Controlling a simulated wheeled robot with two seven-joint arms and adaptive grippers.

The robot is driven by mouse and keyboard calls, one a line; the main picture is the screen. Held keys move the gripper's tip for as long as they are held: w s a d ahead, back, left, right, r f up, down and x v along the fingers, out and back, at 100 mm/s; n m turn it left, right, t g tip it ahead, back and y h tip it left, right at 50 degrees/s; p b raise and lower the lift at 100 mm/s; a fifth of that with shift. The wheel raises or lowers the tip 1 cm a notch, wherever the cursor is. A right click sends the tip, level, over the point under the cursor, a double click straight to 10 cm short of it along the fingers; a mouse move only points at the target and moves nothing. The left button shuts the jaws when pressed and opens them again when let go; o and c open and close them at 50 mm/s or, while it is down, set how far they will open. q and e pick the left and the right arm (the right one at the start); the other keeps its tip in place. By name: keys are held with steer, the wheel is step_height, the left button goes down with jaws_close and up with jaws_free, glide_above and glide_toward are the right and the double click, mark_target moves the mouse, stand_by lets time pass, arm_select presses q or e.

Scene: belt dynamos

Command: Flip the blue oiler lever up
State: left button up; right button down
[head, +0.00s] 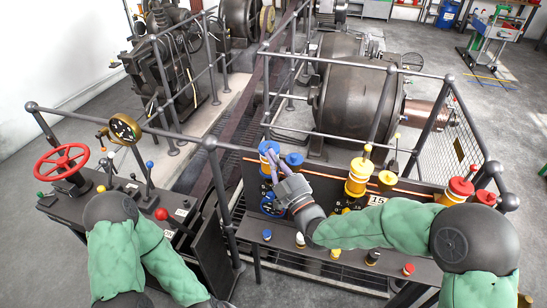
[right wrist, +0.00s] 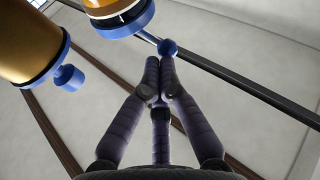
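The blue oiler (head: 268,147) stands on the right-hand panel in the head view, close to a second blue-topped oiler (head: 294,159). In the right wrist view an amber oiler with a blue rim (right wrist: 125,19) is at the top, and its lever ends in a blue ball (right wrist: 168,47). My right gripper (head: 272,163) is at the blue oilers. In the right wrist view its fingers (right wrist: 159,66) are drawn together, with their tips just below the blue ball; I cannot tell whether they touch. My left arm shows at lower left, but its gripper is out of view.
Yellow oilers (head: 358,178) and red oilers (head: 460,188) stand farther right on the panel. A blue handwheel (head: 271,205) is below my right gripper. A brass cylinder with a blue rim (right wrist: 28,45) is at left in the right wrist view. Grey railings (head: 230,147) run behind.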

steer(key=w+d+r+m+g+h+p, duration=0.1)
steer(key=w+r+m+g+h+p, duration=0.2)
steer(key=r+m+g+p, duration=0.2)
steer(key=m+g+p, duration=0.1)
steer(key=m+p, duration=0.1)
steer(key=p, duration=0.1)
steer(key=shift+w+d+m+g+h, duration=0.15)
steer(key=shift+w+m+g+h, duration=0.15)
steer(key=shift+m+g, duration=0.1)
stand_by(0.4)
steer(key=shift+w+r, duration=0.1)
steer(key=shift+w, duration=0.1)
steer(key=shift+r, duration=0.1)
steer(key=shift+r+p, duration=0.6)
steer(key=shift+r, duration=0.15)
stand_by(0.3)
